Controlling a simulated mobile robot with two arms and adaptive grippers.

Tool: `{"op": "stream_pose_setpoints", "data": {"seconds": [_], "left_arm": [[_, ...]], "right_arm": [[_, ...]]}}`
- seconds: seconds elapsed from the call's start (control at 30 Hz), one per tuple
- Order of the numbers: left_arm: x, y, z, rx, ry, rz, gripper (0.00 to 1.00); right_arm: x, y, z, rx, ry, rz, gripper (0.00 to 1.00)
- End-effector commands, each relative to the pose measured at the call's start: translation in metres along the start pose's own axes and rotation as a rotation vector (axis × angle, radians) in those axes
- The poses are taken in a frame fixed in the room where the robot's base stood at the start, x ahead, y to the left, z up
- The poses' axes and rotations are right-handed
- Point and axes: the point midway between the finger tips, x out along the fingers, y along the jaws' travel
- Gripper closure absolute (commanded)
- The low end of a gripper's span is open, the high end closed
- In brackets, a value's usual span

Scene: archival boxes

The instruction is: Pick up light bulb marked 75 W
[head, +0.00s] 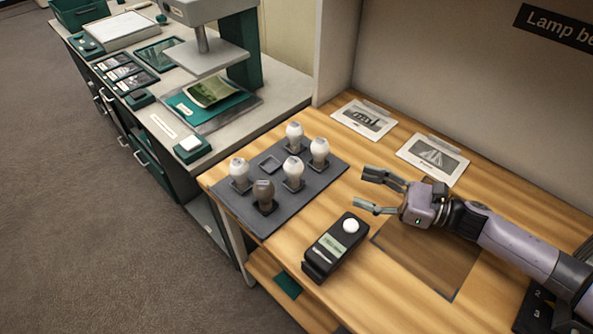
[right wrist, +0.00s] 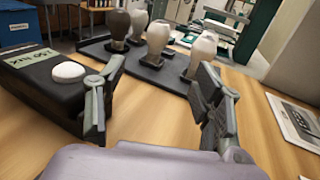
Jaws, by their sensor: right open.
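Several light bulbs stand upright in holders on a dark grey tray (head: 247,210) on the wooden bench. White bulbs stand at the back (head: 294,134), right (head: 319,150), middle (head: 293,171) and left (head: 239,171). A dark grey-brown bulb (head: 263,193) stands at the front. Their markings are too small to read, so I cannot tell which is 75 W. My right gripper (head: 367,190) is open and empty, right of the tray and apart from the bulbs. In the right wrist view its fingers (right wrist: 160,100) are spread, with bulbs beyond them. My left gripper is not in view.
A black meter (head: 325,258) with a white dome stands in front of the tray, near my right gripper. Picture cards (head: 432,158) lie behind the gripper. One square holder (head: 270,164) on the tray is empty. A grey counter stands at the left.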

Motion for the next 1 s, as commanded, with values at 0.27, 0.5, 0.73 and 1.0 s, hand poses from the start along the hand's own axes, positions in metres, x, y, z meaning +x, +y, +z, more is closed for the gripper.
{"op": "stream_pose_setpoints", "data": {"seconds": [0.27, 0.5, 0.73, 1.0], "left_arm": [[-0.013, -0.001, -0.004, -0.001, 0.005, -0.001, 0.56], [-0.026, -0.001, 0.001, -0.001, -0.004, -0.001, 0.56], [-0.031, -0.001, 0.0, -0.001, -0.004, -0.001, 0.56], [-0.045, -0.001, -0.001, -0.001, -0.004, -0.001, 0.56]], "right_arm": [[0.04, 0.0, 0.004, -0.001, -0.005, 0.002, 0.39], [0.092, 0.0, 0.003, 0.0, -0.003, 0.002, 0.39], [0.12, 0.0, 0.0, 0.0, 0.0, 0.0, 0.39], [0.148, 0.003, 0.005, 0.001, -0.002, 0.002, 0.39]]}}
